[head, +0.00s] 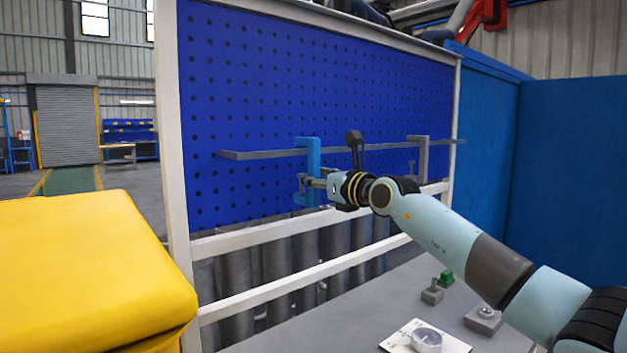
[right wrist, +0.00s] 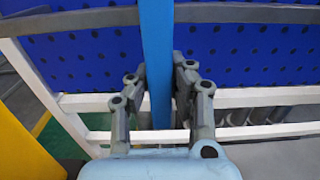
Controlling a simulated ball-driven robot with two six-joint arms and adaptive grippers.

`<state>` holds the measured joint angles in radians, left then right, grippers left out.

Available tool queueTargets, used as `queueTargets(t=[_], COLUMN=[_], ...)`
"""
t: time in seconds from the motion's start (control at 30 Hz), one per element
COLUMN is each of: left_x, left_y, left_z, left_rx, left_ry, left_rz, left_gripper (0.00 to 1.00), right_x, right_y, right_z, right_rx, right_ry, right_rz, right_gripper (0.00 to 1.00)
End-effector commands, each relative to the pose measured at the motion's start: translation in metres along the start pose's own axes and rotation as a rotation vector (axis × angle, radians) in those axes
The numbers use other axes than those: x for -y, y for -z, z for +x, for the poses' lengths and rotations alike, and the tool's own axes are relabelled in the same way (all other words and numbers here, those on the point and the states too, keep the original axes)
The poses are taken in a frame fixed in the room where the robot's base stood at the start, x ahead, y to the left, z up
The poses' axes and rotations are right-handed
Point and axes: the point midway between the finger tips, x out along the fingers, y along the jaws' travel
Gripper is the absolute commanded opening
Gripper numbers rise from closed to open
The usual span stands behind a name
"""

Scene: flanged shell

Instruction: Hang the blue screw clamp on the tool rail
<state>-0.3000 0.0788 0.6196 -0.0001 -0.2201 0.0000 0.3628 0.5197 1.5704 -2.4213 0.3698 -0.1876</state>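The blue screw clamp (head: 313,158) is upright at the left part of the grey tool rail (head: 260,154), its top slightly above the rail. The rail passes behind its upright bar; whether the clamp's weight rests on the rail cannot be told. My right gripper (head: 312,183) is at the clamp's lower part. In the right wrist view the clamp's blue bar (right wrist: 157,60) stands between the fingers (right wrist: 159,75), which lie close against both sides and appear shut on it. The rail also shows there (right wrist: 95,18), behind the bar. My left gripper is not in view.
A grey clamp (head: 424,155) hangs farther right on the rail, before the blue pegboard (head: 240,85). A grey table (head: 385,300) below carries a white plate with a round part (head: 427,338), grey blocks and a green block (head: 446,278). A yellow box (head: 90,270) stands at left.

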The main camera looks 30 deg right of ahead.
Motion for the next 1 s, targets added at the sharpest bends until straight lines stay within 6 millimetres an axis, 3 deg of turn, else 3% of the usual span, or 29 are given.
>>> queueTargets(t=[0.03, 0.2, 0.5, 0.8, 1.0], left_x=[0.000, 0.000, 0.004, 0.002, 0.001], left_y=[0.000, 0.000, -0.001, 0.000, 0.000], left_z=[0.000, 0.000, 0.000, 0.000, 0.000], left_rx=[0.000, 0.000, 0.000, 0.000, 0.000], left_ry=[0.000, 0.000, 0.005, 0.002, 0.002], left_rz=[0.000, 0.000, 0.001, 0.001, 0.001], left_gripper=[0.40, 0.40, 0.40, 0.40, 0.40], right_x=[0.000, 0.000, 0.001, 0.000, 0.001], right_y=[-0.002, -0.001, 0.002, 0.001, 0.001], right_z=[0.000, 0.000, -0.004, -0.052, -0.071], right_rx=[0.003, 0.001, -0.003, -0.003, -0.001], right_ry=[0.000, 0.000, 0.001, -0.003, 0.001], right_rz=[0.000, 0.000, -0.002, -0.007, -0.003], right_gripper=[0.24, 0.43, 0.43, 0.43, 0.43])
